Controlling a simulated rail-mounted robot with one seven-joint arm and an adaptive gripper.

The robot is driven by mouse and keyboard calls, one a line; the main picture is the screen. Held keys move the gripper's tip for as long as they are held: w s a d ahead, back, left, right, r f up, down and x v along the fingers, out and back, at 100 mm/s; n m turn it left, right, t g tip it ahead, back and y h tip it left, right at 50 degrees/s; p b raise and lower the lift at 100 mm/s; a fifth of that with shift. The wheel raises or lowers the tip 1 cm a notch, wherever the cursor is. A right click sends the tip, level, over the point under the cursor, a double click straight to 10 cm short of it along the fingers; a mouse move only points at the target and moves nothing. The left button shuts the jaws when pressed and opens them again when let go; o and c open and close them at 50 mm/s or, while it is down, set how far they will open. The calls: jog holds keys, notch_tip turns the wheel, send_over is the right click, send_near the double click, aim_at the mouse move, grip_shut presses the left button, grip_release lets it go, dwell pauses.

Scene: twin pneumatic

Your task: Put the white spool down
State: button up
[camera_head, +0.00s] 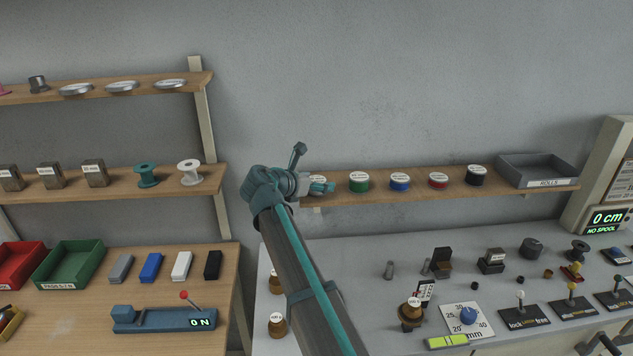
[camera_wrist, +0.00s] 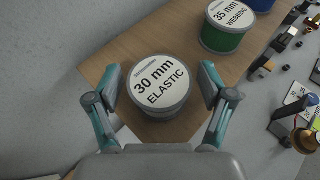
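A white-topped spool labelled "30 mm ELASTIC" (camera_wrist: 160,84) stands upright on the wooden shelf (camera_wrist: 122,58). My gripper (camera_wrist: 160,80) is open, with one finger on each side of this spool and a visible gap at both sides. In the head view my gripper (camera_head: 322,187) is at the left end of the right-hand shelf, and it hides most of the spool (camera_head: 317,178) there. Another white spool (camera_head: 190,172), an empty-looking reel, stands at the right end of the left middle shelf, beside a teal reel (camera_head: 147,175).
Green (camera_head: 359,183), blue (camera_head: 400,183), red (camera_head: 438,181) and black (camera_head: 476,176) rolls stand along the same shelf. A grey tray marked "ROLLS" (camera_head: 540,171) is at its right end. The bench (camera_head: 350,248) below holds several small parts. A display (camera_head: 605,222) reads "0 cm, NO SPOOL".

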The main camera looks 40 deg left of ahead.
dwell(0.3)
jog(key=b+v, duration=0.2)
jog(key=v, duration=1)
jog(key=shift+r+b, duration=0.2)
jog(key=shift+b, duration=0.2)
